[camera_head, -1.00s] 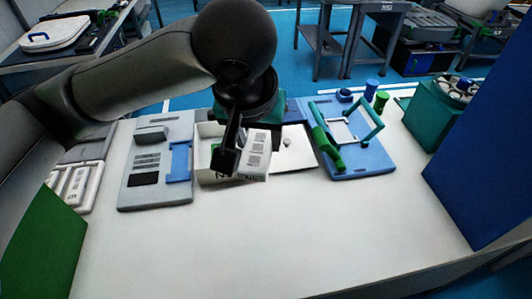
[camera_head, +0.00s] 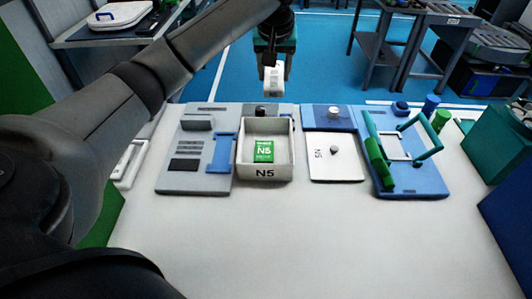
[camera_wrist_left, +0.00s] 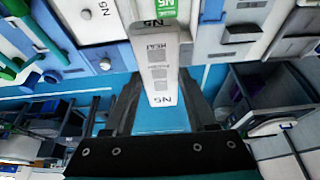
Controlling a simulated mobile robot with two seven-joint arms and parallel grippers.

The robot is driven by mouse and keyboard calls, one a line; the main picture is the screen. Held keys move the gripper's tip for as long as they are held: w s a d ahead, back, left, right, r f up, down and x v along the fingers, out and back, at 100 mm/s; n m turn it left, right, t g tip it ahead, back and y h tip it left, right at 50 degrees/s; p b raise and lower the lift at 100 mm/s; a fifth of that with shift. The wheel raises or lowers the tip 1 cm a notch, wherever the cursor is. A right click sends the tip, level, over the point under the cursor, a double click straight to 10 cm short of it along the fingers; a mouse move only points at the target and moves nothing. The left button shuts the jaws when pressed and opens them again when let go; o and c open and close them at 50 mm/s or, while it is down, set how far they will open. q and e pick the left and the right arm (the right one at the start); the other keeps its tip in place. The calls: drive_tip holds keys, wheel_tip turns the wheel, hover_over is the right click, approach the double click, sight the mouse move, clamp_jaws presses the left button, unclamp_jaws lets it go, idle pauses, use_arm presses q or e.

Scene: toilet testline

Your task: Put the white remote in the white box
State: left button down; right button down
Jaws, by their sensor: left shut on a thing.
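My left gripper (camera_head: 274,74) is shut on the white remote (camera_head: 273,84), which hangs roughly upright between the fingers, with print on its face. In the head view the remote appears just beyond and above the far edge of the white box (camera_head: 250,173). The open box has N5 on its front and a green N5 panel (camera_head: 263,151) inside. The wrist view shows the remote (camera_wrist_left: 159,62) between the fingers, with part of the green panel beyond its end. The remote and the box look apart. My right gripper is not in view.
A white lid-like plate (camera_head: 350,168) with a knob lies right of the box. A grey panel with a blue clip (camera_head: 221,152) is on its left. A blue board with green handles (camera_head: 425,180) is further right. The table front (camera_head: 330,240) is clear.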

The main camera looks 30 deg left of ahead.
use_arm(q)
drive_tip(key=shift+a+f, duration=0.2)
drive_tip(key=shift+a, duration=0.3)
wheel_tip(320, 180, down, 19)
drive_tip(key=b, duration=0.4)
drive_tip(key=shift+f, duration=0.4)
drive_tip(key=shift+f, duration=0.2)
drive_tip(key=shift+f, duration=0.4)
drive_tip(key=shift+c, duration=1)
unclamp_jaws()
drive_tip(key=shift+r, duration=0.1)
